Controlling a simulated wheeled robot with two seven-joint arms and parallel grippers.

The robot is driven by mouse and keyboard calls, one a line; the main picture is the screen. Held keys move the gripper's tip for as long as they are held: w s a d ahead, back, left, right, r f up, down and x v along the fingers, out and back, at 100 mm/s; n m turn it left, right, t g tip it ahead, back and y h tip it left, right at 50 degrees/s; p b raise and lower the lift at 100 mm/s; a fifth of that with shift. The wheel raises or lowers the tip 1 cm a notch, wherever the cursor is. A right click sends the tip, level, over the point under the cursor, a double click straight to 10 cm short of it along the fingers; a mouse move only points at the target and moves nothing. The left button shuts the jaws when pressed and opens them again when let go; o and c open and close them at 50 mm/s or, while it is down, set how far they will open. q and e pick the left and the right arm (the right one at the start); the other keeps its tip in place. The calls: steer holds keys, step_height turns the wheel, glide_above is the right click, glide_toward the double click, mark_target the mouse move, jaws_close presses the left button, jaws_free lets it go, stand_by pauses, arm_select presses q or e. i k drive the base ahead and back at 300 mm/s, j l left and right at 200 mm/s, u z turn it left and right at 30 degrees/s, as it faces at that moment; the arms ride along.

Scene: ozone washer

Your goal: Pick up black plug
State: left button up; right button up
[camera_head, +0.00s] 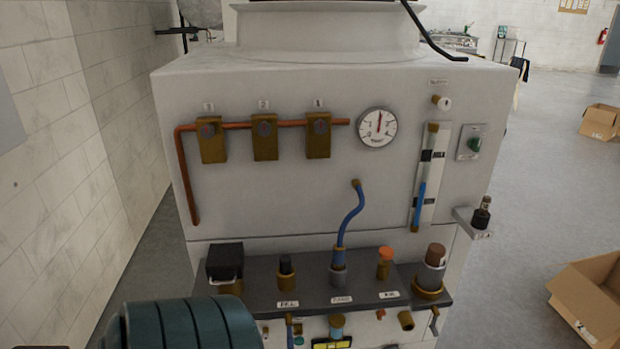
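A small black-topped plug (482,213) stands upright on a little bracket shelf (466,222) at the right side of the grey-white machine. Another black-topped piece with a brass base (287,270) stands in the dark front ledge (310,293), behind a white label. A black box-shaped piece on a brass base (225,263) sits at the ledge's left end. I cannot tell from this view alone which of these is the black plug. Neither of my grippers is in view.
The ledge also bears a blue hose (348,222) on a fitting, an orange-topped fitting (385,262) and a brown-topped fitting (434,270). Copper pipe and a gauge (377,127) are above. Cardboard boxes (590,300) lie on the open floor at right; a wall is at left.

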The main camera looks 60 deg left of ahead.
mark_target(285, 260)
steer(key=u, duration=2.1)
steer(key=i+l+u, duration=0.1)
steer(key=l+u, duration=0.3)
steer(key=l, duration=0.65)
steer(key=l+u, duration=0.4)
steer(key=l, duration=0.65)
